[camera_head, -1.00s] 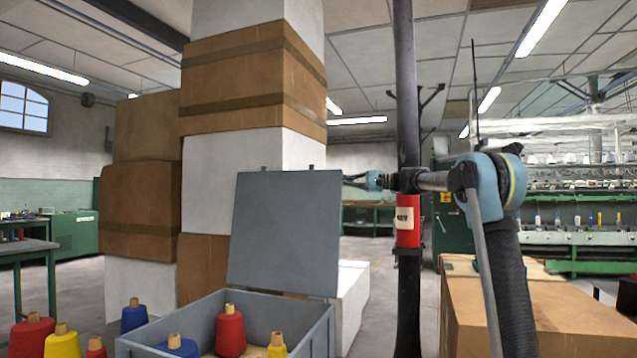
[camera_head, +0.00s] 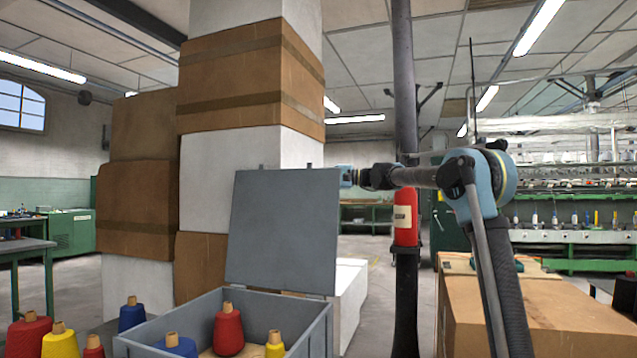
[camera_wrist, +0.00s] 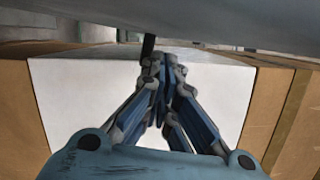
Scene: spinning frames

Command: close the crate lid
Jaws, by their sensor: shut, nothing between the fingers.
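The open crate (camera_head: 318,330) is a grey bin at the bottom of the head view. It holds several yarn cones, among them a red cone (camera_head: 228,330), a blue one (camera_head: 176,345) and a yellow one (camera_head: 275,344). Its flat grey lid (camera_head: 283,230) stands raised at the rear, leaning slightly back. My arm reaches in from the right, and its end passes behind the lid's upper right edge, hiding my fingers there. In the wrist view my gripper (camera_wrist: 162,65) is shut and empty, with the grey lid (camera_wrist: 200,18) across the top. I cannot tell whether they touch.
Tall stacks of brown and white boxes (camera_head: 225,85) stand behind the lid. A large carton (camera_head: 560,305) is at right. More cones (camera_head: 60,342) stand left of the crate.

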